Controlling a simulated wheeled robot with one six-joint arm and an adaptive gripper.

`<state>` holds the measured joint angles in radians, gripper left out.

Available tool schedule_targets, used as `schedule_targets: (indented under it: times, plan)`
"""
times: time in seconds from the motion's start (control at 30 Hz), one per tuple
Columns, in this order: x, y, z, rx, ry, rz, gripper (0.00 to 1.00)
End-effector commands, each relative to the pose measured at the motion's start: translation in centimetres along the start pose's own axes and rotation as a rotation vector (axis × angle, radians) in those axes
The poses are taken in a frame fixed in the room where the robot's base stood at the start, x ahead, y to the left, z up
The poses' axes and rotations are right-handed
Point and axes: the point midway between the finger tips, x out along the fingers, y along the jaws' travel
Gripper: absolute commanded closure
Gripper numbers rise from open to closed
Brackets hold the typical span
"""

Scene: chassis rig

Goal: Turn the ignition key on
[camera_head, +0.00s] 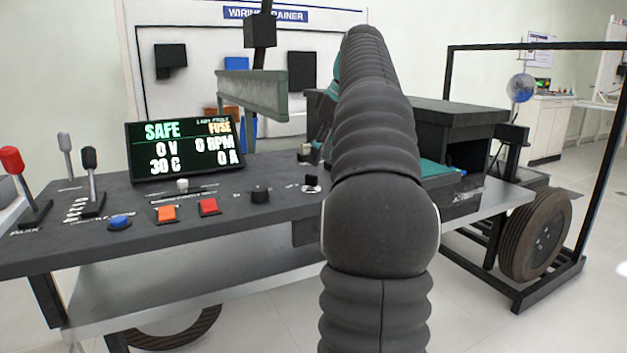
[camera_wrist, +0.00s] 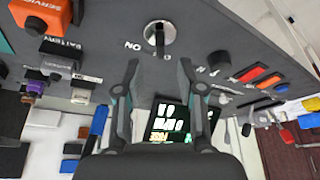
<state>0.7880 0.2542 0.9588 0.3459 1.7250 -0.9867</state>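The ignition key switch (camera_wrist: 159,31) is a round silver disc with a dark narrow key part standing in it, and an "ON" label lies beside it on the dark panel. What looks like the same switch shows in the head view (camera_head: 311,184), just left of my arm. My gripper (camera_wrist: 160,65) is open, its two fingers apart with nothing between them. The key sits just beyond the fingertips, roughly centred between them, and I see no contact. In the head view my arm hides most of the gripper. The display (camera_head: 185,147) reads SAFE, 0 V, 0 RPM, 0 A.
A black knob (camera_head: 260,194), red button (camera_head: 208,206), orange button (camera_head: 166,214) and blue button (camera_head: 119,222) line the panel. Levers (camera_head: 90,180) stand at the left. In the wrist view an orange SERVICE block (camera_wrist: 45,14) sits near the key. A wheel (camera_head: 535,237) stands right.

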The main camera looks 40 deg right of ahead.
Motion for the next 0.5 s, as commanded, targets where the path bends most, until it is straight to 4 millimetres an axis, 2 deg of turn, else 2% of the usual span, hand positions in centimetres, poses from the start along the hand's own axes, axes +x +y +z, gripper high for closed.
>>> schedule_targets:
  times: [0.03,0.2,0.5]
  plan:
    - [1.2,-0.1,0.1,-0.001,-0.001,-0.002,0.61]
    - [3.6,-0.1,0.0,0.000,0.000,-0.001,0.61]
    - [5.3,-0.1,-0.1,0.000,0.000,0.001,0.61]
